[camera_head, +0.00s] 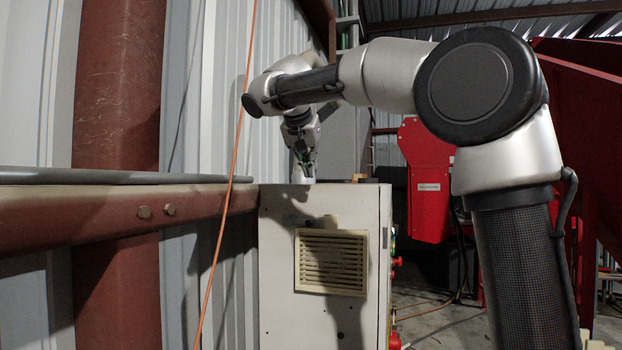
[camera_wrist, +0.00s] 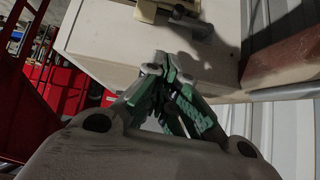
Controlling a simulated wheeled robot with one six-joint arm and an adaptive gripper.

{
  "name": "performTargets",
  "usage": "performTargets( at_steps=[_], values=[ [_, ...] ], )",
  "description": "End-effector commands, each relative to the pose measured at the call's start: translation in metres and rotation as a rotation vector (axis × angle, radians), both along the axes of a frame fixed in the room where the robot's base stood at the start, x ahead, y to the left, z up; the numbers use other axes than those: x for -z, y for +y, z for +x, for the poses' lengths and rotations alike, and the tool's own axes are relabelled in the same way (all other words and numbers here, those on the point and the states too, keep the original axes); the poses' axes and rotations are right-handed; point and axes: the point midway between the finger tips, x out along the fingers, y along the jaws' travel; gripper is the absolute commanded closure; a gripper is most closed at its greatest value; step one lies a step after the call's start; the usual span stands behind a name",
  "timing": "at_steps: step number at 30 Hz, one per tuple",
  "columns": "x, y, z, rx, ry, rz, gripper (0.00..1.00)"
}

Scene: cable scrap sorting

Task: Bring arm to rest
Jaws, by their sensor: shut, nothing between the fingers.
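My gripper (camera_head: 304,174) hangs from my arm, pointing down just at the top of a pale cabinet (camera_head: 277,235) in the head view. Its fingers are shut and empty; they also show in the wrist view (camera_wrist: 158,66). In the wrist view the cabinet's pale top (camera_wrist: 110,38) lies past the fingertips. Whether the fingertips touch the cabinet cannot be told. My arm is bent, reaching from the right across the upper part of the head view.
A red-brown beam (camera_head: 130,212) with a grey pipe runs along the wall at the left. An orange cable (camera_head: 226,195) hangs before the wall. Red machinery (camera_head: 428,180) stands behind at the right. A tan object (camera_wrist: 180,12) lies on the cabinet top. Floor shows at the lower right.

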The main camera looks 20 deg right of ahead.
Motion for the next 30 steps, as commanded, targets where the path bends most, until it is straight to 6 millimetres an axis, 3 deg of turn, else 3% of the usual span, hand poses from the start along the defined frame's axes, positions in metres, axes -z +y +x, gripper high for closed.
performTargets(
  at_steps=[11, 13, 16, 20, 23, 30],
  values=[
    [-0.005, 0.006, -0.004, -0.091, 0.038, -0.064, 1.0],
    [0.014, 0.014, -0.002, -0.196, 0.105, -0.109, 1.0],
    [0.07, 0.024, -0.012, -0.37, 0.25, -0.167, 1.0],
    [0.138, 0.008, -0.061, -0.582, 0.412, -0.185, 1.0],
    [0.184, -0.018, -0.114, -0.698, 0.496, -0.16, 1.0],
    [0.284, -0.081, -0.261, -0.787, 0.556, -0.016, 1.0]
  ],
)
